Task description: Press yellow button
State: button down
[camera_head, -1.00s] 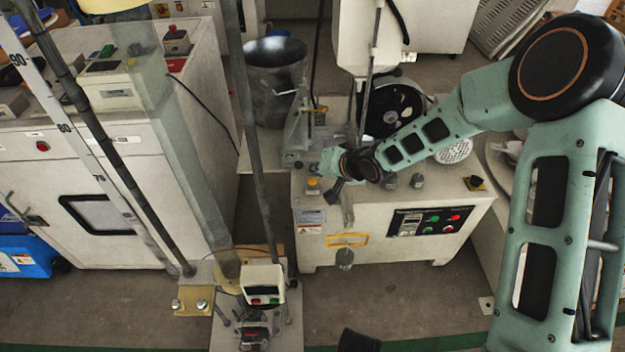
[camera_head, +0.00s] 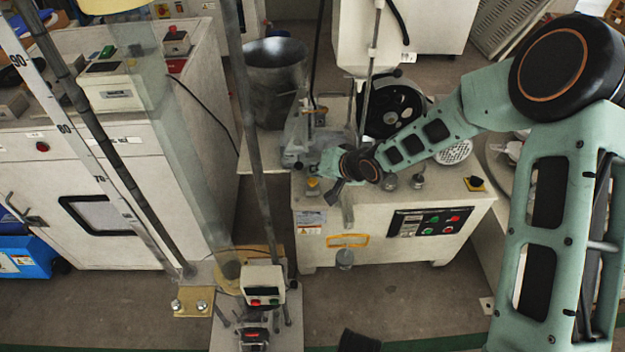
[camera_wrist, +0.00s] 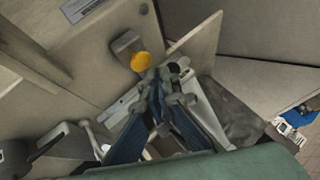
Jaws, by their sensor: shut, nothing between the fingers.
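The yellow button (camera_head: 313,184) sits on the top of the cream machine (camera_head: 375,235), at its left side. In the wrist view the round yellow button (camera_wrist: 140,61) is on a dark grey mount, just beyond my fingertips. My gripper (camera_head: 333,190) is close to the right of the button in the head view. In the wrist view my gripper (camera_wrist: 157,82) has its two fingers brought together, with nothing between them. A small gap shows between tips and button in the picture, but I cannot tell the true distance.
A control panel (camera_head: 431,221) with red and green buttons is on the machine's front. A black knob on a yellow plate (camera_head: 475,183) is at its right. A dark metal cylinder (camera_head: 274,85) stands behind left. A thin upright pole (camera_head: 256,150) rises in front left.

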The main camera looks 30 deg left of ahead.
aim_at(315, 182)
jog(key=shift+f, duration=0.15)
jog(key=shift+f, duration=0.25)
jog(key=shift+f+b, duration=0.5)
jog(key=shift+f, duration=0.15)
dwell(0.6)
jog(key=shift+r, duration=0.1)
jog(key=shift+r+p, duration=0.95)
jog(key=shift+r, duration=0.1)
notch_tip(315, 182, up, 5)
jog(key=p, duration=0.4)
jog(key=shift+p, duration=0.3)
